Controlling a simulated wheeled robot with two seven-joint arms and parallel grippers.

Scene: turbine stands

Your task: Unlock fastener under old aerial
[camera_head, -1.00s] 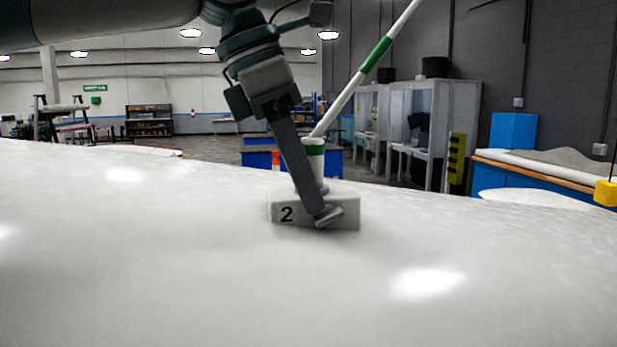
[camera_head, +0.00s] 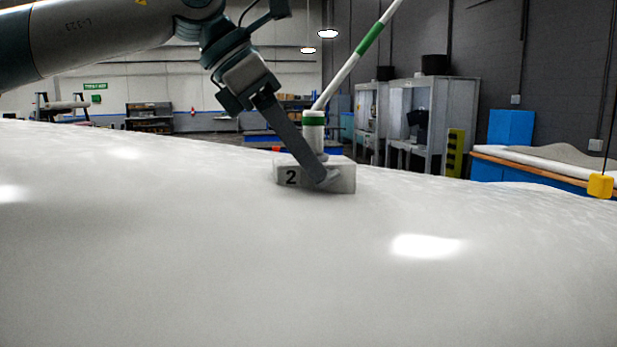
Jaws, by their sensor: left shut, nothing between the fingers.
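The old aerial (camera_head: 352,66) is a tilted white rod with a green band. It rises from a short white post with a green ring (camera_head: 313,125). The post stands on a white block marked 2 (camera_head: 290,178), which sits on the large white curved surface. My left gripper (camera_head: 322,178) is shut, with its fingertips at the front of the block, over the spot where a small grey piece, perhaps the fastener (camera_head: 329,179), shows. The fingers cover part of the block and post. I cannot tell whether the tips touch that piece. My right gripper does not show.
The white curved surface (camera_head: 200,250) fills the foreground and is otherwise bare. A yellow block on a cord (camera_head: 600,186) hangs at the right edge. Grey cabinets (camera_head: 430,115), a blue box (camera_head: 510,130) and a workbench (camera_head: 530,167) stand behind.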

